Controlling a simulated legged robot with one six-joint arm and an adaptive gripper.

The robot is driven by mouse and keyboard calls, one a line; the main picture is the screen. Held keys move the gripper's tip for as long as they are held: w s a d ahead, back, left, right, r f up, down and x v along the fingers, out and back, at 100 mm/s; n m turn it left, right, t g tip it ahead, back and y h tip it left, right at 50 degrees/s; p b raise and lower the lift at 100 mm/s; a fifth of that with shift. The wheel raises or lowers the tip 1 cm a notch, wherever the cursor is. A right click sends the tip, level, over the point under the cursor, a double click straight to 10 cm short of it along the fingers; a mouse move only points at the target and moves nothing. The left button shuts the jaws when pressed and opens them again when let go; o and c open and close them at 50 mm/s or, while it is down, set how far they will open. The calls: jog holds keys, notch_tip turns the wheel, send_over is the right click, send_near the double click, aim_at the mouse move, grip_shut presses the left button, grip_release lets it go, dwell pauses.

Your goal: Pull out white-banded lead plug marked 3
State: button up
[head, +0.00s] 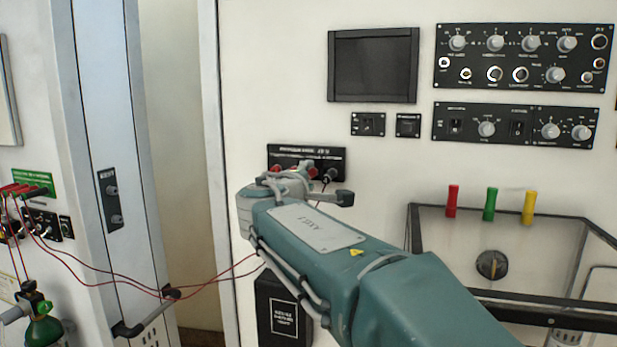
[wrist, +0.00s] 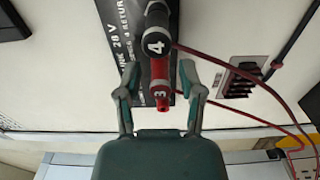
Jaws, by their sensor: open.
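In the wrist view, a red plug marked 3 (wrist: 160,90) sits at the black socket panel, just below a black plug marked 4 (wrist: 156,46). I cannot make out a white band on the plug marked 3. My gripper (wrist: 159,72) is open, with one finger on each side of the red plug and a gap visible on both sides. In the head view, my gripper (head: 310,188) is at the lower edge of the black panel (head: 305,152) and hides part of the plugs there.
Red leads (wrist: 225,62) run to the right of the plugs in the wrist view, past a dark connector (wrist: 243,76). In the head view, red leads (head: 215,282) hang across to the left cabinet. A framed case (head: 470,222) with coloured plugs above stands at right.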

jog(key=shift+a, duration=0.3)
jog(key=shift+c, duration=0.6)
grip_shut()
jog(key=shift+d, duration=0.1)
jog(key=shift+s, duration=0.2)
jog(key=shift+v, duration=2.35)
